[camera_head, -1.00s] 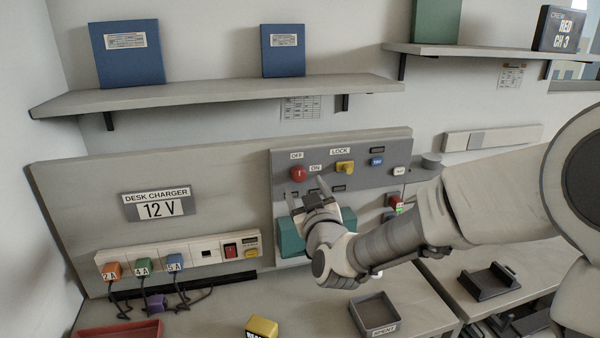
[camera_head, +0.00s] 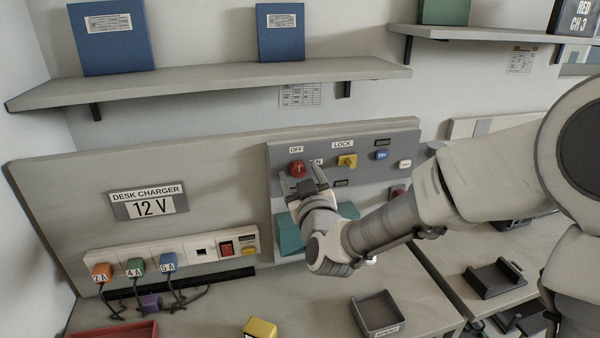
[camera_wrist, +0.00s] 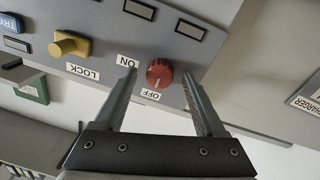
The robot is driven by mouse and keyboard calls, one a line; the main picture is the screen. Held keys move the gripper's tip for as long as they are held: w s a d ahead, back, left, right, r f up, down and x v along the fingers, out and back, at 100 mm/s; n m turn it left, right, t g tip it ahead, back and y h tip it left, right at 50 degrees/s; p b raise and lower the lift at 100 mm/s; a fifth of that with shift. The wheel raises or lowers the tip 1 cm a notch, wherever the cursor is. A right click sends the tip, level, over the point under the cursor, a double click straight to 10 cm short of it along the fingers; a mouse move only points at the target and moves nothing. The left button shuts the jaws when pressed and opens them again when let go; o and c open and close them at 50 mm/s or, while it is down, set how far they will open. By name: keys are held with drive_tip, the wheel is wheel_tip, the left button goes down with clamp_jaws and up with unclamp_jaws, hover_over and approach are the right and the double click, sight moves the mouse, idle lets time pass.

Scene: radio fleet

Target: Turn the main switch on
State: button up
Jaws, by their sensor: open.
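The main switch is a red rotary knob (camera_head: 297,169) on the grey panel (camera_head: 385,135), with an OFF label (camera_head: 296,149) above it and an ON label to its right, partly hidden. In the wrist view the red knob (camera_wrist: 159,73) stands between the tips of my gripper (camera_wrist: 158,84), one finger to each side, and its white pointer mark lies toward the OFF label (camera_wrist: 150,95). The ON label (camera_wrist: 127,61) is beside the left finger. My gripper (camera_head: 305,178) is open in front of the knob; I cannot tell whether the fingers touch it.
A yellow LOCK knob (camera_head: 347,161) and a blue TRY button (camera_head: 381,155) are right of the red knob. A shelf (camera_head: 215,88) with blue binders runs above. A charger strip (camera_head: 170,256) with coloured plugs is at lower left. An open tray (camera_head: 379,314) stands on the desk.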

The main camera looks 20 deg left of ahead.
clamp_jaws()
idle(0.3)
drive_tip(key=shift+m+b, duration=0.3)
drive_tip(key=shift+b, duration=0.05)
drive_tip(key=m+b, duration=0.2)
drive_tip(key=shift+f+m, duration=0.1)
drive_tip(key=shift+m, duration=0.3)
drive_tip(key=m+b, duration=0.4)
drive_tip(key=m, duration=0.1)
drive_tip(key=m+b, duration=0.2)
drive_tip(key=m, duration=0.2)
drive_tip(key=shift+d+m+g, duration=0.15)
drive_tip(key=shift+m+g, duration=0.15)
drive_tip(key=shift+g, duration=0.1)
drive_tip(key=shift+r+m+y+b, duration=0.15)
drive_tip(key=shift+m+b, duration=0.1)
drive_tip(key=shift+m, duration=0.8)
drive_tip(key=shift+r+m+y+b, duration=0.15)
drive_tip(key=shift+m+b, duration=0.1)
drive_tip(key=shift+m, duration=0.8)
drive_tip(key=shift+f, duration=0.1)
